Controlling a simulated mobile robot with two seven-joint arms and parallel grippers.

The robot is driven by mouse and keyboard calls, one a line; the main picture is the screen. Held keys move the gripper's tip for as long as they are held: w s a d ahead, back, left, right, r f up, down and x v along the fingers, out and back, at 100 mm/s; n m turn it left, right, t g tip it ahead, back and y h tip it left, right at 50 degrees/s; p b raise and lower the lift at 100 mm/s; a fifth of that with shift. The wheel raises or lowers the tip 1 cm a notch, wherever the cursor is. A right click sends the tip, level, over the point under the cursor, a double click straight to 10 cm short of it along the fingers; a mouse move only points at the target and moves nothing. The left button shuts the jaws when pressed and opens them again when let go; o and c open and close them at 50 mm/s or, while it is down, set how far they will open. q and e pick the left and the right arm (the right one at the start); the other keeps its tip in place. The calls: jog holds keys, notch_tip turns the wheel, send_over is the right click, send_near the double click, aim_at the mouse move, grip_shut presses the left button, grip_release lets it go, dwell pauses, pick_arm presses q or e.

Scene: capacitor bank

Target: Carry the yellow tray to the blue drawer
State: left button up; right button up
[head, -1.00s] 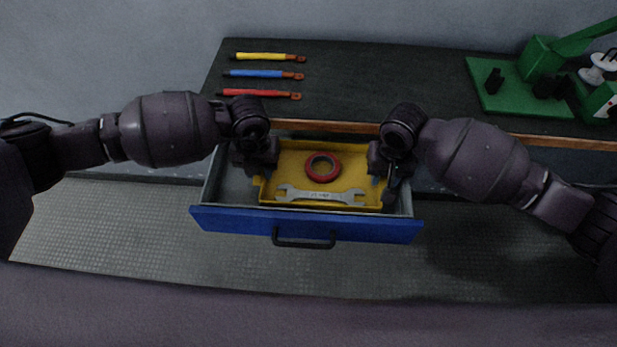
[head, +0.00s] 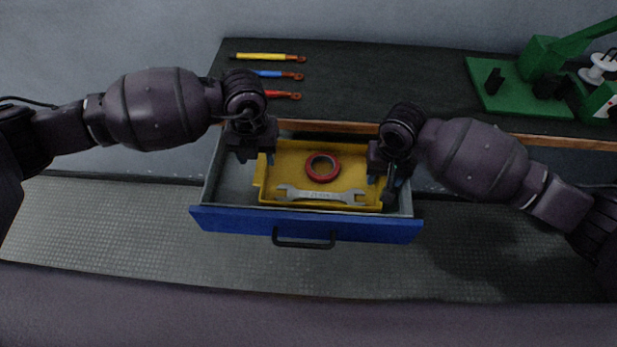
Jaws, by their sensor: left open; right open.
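The yellow tray (head: 290,163) sits inside the open blue drawer (head: 240,222). A red ring (head: 322,167) and a grey wrench (head: 322,195) lie in the tray. My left gripper (head: 252,157) is open and empty, above and beside the tray's left end, apart from it. My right gripper (head: 386,178) is open at the tray's right end; its fingers partly hide that end, and I cannot tell whether they touch it.
The dark workbench (head: 390,85) stands behind the drawer. A green fixture (head: 520,85) stands at the right. The bench's middle is clear.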

pick_arm(q)
notch_tip(320, 180, up, 7)
jog(key=shift+f, duration=0.2)
pick_arm(e)
notch_tip(320, 180, up, 12)
dwell(0.5)
pick_arm(q)
jog(key=shift+s, duration=0.1)
pick_arm(e)
jog(key=shift+s, duration=0.1)
dwell(0.3)
